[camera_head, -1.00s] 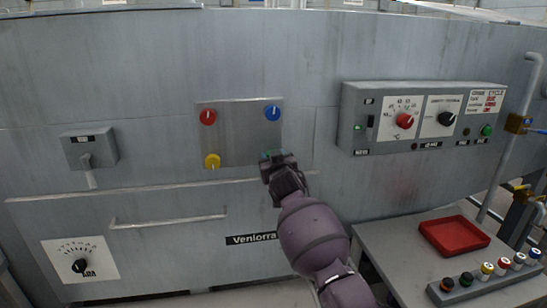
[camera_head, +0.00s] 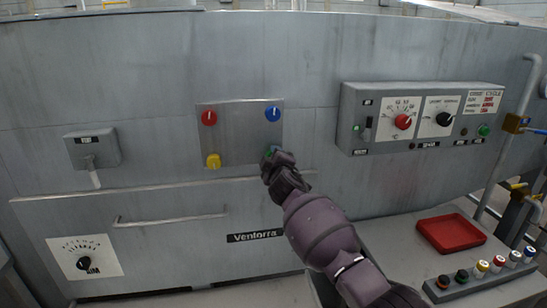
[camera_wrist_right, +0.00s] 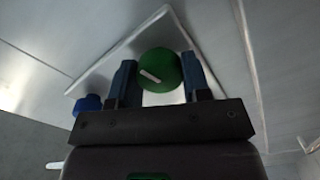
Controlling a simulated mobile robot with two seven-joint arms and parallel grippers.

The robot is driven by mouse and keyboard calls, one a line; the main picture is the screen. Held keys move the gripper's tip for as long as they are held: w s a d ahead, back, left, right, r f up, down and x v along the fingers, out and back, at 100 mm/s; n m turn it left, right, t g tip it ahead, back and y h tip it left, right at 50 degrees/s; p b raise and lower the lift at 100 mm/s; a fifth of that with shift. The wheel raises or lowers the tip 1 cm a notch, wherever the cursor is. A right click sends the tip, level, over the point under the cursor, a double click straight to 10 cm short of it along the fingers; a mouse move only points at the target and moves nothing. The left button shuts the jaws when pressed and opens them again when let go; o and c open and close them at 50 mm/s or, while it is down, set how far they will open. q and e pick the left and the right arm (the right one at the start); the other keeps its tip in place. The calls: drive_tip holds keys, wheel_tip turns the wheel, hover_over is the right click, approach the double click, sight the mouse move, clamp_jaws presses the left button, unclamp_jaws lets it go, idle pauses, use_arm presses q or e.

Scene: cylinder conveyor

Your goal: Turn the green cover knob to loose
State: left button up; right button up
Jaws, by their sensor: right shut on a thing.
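The green cover knob (camera_wrist_right: 160,72) shows between the two fingers of my right gripper (camera_wrist_right: 160,80) in the right wrist view. Its white marker line is slanted in that view. The gripper is shut on the knob. In the head view my right gripper (camera_head: 275,158) is at the lower right corner of the metal cover plate (camera_head: 240,130) and hides most of the green knob (camera_head: 270,151). The plate also carries a red knob (camera_head: 209,118), a blue knob (camera_head: 272,113) and a yellow knob (camera_head: 214,160). My left gripper is out of view.
A control box (camera_head: 420,118) with dials is on the wall to the right. Below it, a red tray (camera_head: 451,233) and a row of coloured knobs (camera_head: 482,268) are on a grey table. A horizontal handle (camera_head: 170,220) is below the plate.

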drive_tip(key=n, duration=0.3)
drive_tip(key=shift+r+p, duration=0.2)
drive_tip(key=shift+p, duration=0.1)
drive_tip(key=n, duration=0.3)
drive_tip(key=shift+n+p, duration=0.3)
drive_tip(key=shift+p, duration=0.1)
drive_tip(key=n+p, duration=0.1)
drive_tip(key=n, duration=0.4)
drive_tip(key=shift+n+p, duration=0.35)
drive_tip(key=shift+n, duration=0.05)
drive_tip(key=shift+f+n+p, duration=0.1)
drive_tip(key=shift+n+p, duration=0.2)
drive_tip(key=shift+n, duration=0.7)
drive_tip(key=o, duration=0.9)
drive_tip(key=shift+f, duration=0.1)
